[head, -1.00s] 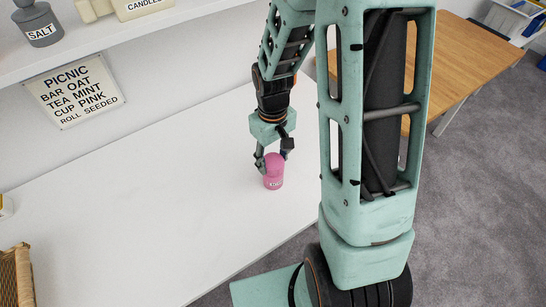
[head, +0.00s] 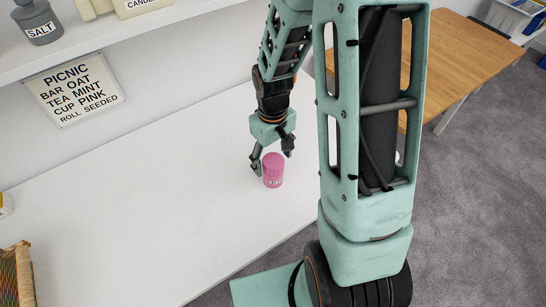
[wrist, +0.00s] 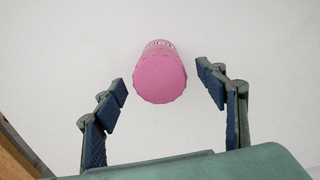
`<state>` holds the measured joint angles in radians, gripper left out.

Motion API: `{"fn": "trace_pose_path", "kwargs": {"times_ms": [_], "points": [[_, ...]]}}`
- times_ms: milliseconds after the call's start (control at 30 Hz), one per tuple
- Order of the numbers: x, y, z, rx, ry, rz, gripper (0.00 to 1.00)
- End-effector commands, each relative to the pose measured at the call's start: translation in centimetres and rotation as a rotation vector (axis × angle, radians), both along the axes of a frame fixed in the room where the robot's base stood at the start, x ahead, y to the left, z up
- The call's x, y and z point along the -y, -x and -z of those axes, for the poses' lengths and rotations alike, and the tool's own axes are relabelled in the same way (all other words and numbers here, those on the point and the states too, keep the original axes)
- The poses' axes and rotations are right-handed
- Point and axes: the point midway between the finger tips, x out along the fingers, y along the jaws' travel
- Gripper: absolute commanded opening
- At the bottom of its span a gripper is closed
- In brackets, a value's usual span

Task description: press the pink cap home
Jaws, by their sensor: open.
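The pink cap (wrist: 160,80) is the smooth round top of a pink jar (head: 273,174) standing upright on the white counter. Cap and jar are the same pink, and I cannot make out a seam or gap between them. The wrist view looks down on the cap, with part of the jar's label (wrist: 159,44) beyond it. My gripper (head: 272,161) is open and empty, pointing down over the jar. In the wrist view its fingers (wrist: 162,83) stand apart on either side of the cap, with clear space on both sides.
The white counter (head: 150,205) is clear around the jar. A wicker basket (head: 16,278) is at the lower left. A sign (head: 74,90) hangs on the wall under a shelf with a salt jar (head: 38,24). A wooden table (head: 460,60) stands at the right.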

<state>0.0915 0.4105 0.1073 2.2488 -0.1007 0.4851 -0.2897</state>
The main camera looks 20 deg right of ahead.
Motion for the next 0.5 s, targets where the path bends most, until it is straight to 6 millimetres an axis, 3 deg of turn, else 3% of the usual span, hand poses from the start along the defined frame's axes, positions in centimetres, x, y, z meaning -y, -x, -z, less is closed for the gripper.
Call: {"fn": "trace_pose_path", "kwargs": {"times_ms": [233,500], "points": [[0.0,-0.2,-1.7,0.004,0.000,0.000,0.66],[0.0,-0.2,-6.7,0.007,0.001,0.000,0.66]]}}
